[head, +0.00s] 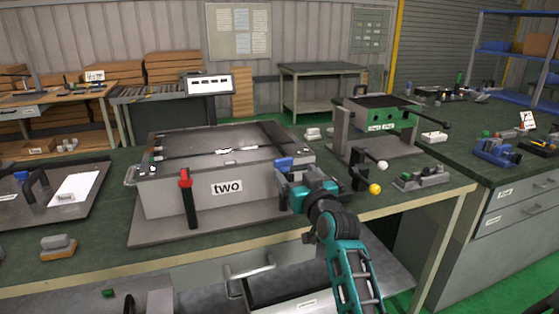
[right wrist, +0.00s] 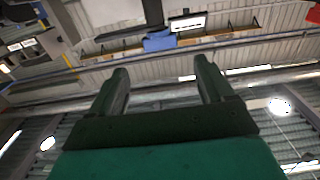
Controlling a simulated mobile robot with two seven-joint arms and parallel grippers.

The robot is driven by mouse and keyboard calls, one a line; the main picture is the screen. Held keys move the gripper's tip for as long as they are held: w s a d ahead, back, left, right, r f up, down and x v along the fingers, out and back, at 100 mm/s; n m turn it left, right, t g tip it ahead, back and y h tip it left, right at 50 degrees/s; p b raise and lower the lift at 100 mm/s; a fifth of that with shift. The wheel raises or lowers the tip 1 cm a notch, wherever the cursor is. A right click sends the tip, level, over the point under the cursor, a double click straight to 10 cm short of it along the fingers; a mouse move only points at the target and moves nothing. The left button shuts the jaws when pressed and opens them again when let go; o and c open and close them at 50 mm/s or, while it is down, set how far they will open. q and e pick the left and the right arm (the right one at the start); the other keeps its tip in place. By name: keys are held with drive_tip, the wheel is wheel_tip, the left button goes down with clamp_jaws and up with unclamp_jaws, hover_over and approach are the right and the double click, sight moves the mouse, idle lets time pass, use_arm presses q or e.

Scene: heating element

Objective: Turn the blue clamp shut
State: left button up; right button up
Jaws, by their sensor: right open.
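A red-tipped clamp (head: 186,182) is upright at the box's front left. My right gripper (head: 283,180) is open just below and in front of the blue clamp. In the right wrist view the blue clamp (right wrist: 160,40) shows beyond the open fingertips (right wrist: 160,66), roughly centred between them, with nothing held. My left gripper is not in view.
Right of my gripper stand a black post with a white ball (head: 382,166), a yellow ball (head: 375,188) and a small grey switch block (head: 421,177). A green box (head: 385,118) stands behind them. An open drawer (head: 290,290) lies below the bench edge.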

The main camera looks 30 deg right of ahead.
sight(285, 161)
drive_tip(key=x, duration=0.9)
drive_tip(key=shift+w, duration=0.2)
drive_tip(key=c, duration=1.4)
